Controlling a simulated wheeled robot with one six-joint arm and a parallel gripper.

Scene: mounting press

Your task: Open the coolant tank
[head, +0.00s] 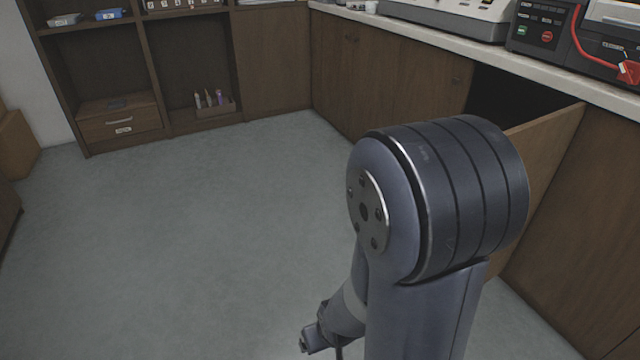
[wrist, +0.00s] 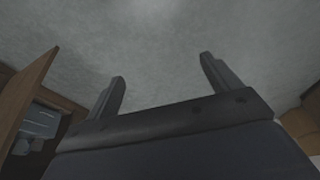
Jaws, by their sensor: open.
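My gripper (wrist: 164,68) is open in the wrist view, with its two fingers apart and only bare grey floor beyond them. It holds nothing. In the wrist view, a grey-blue box-like object (wrist: 36,124) sits inside a cabinet at the left edge, behind an open wooden door (wrist: 28,88). It may be the coolant tank, but I cannot tell, and no lid is clear. In the head view the open cabinet door (head: 552,138) stands out below the counter. The cabinet interior is dark, and no tank can be made out there. My arm covers part of the door.
A counter (head: 430,37) runs along the right, carrying a machine with green and red buttons (head: 540,34) and a red hose (head: 590,50). Shelves at the back hold a wooden drawer box (head: 119,118) and a small bottle caddy (head: 214,105). The floor (head: 220,220) at left is clear.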

